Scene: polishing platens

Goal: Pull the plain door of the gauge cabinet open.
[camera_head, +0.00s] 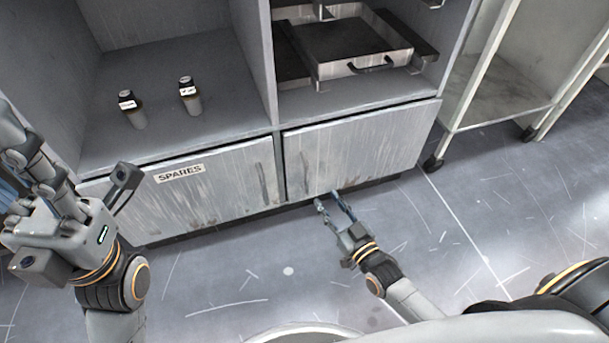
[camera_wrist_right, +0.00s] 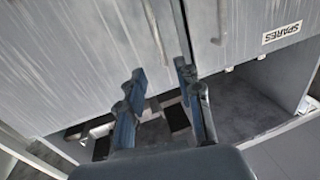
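The plain door (camera_head: 355,150) is the right-hand lower door of the grey gauge cabinet and looks shut. It fills the left of the right wrist view (camera_wrist_right: 75,60). Its upright bar handle (camera_head: 304,172) is near its left edge; the handle also shows in the wrist view (camera_wrist_right: 157,30). My right gripper (camera_head: 328,199) is open and empty, low in front of the door. In the wrist view its fingertips (camera_wrist_right: 162,75) are apart, with the handle beyond them and not between them. My left gripper (camera_head: 15,138) is raised at the far left; its finger gap is unclear.
The SPARES door (camera_head: 215,190) adjoins on the left, with its own handle (camera_head: 263,183). Two labelled bottles (camera_head: 133,109) (camera_head: 190,96) stand on the shelf above. A tray (camera_head: 350,62) sits above the plain door. A wheeled rack (camera_head: 500,85) stands right. Floor in front is clear.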

